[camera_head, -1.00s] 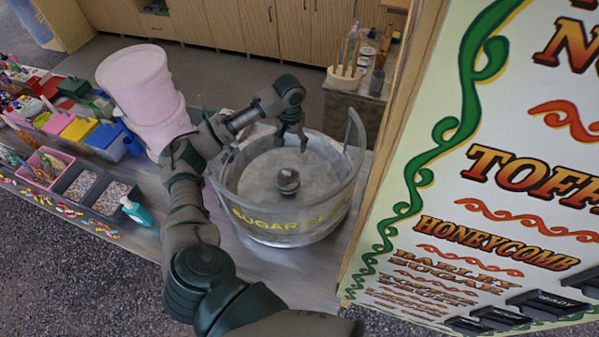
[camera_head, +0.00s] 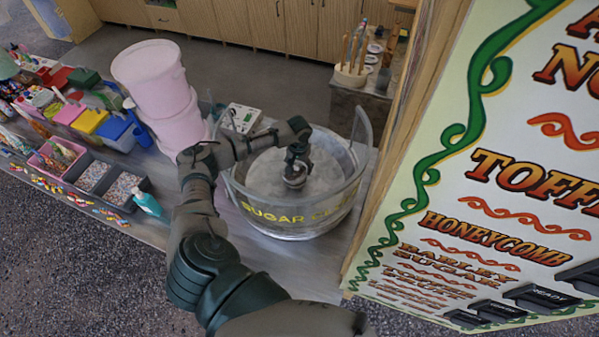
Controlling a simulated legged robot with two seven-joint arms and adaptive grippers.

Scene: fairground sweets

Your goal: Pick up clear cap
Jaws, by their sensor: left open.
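My left arm reaches in from the bottom over the metal bowl of the sugar machine (camera_head: 290,220), which has yellow lettering on its front. My left gripper (camera_head: 296,176) points down inside the bowl, right over the small round centre piece (camera_head: 295,183). The gripper is open, with its fingers at or around the top of that piece; I cannot tell whether they touch it. The gripper hides much of the piece. I cannot make out a separate clear cap. A see-through curved guard (camera_head: 362,142) rises from the bowl's rim. My right gripper is out of view.
Stacked pink tubs (camera_head: 165,98) stand left of the bowl, with a white box (camera_head: 242,118) behind it. Sweet trays (camera_head: 103,182) and a teal bottle (camera_head: 146,203) lie further left. The large menu board (camera_head: 470,170) closes off the right side.

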